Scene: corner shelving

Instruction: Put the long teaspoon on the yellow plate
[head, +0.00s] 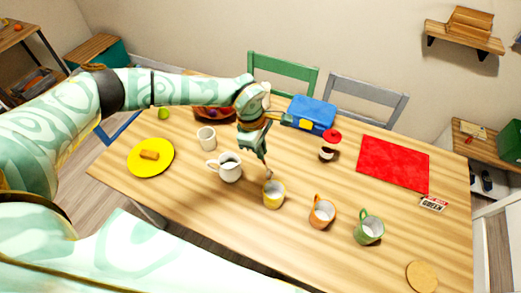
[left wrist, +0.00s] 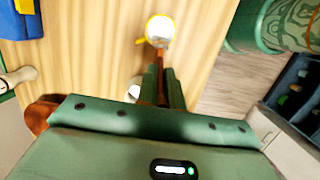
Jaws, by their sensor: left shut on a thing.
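My left gripper (head: 265,158) is above and just behind the yellow mug (head: 273,196). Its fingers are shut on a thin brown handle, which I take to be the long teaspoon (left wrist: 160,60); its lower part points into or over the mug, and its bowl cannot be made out. In the left wrist view the gripper (left wrist: 162,80) points at the mug's round opening. The yellow plate (head: 138,168) lies at the table's left end with a small brown food piece (head: 149,155) on it. My right gripper is not in view.
Two white mugs (head: 230,170) (head: 206,139) stand between the gripper and the plate. An orange mug (head: 322,212) and a green mug (head: 369,229) stand to the right. Behind are a blue box (head: 312,112), a red-lidded jar (head: 329,148) and a red mat (head: 392,164).

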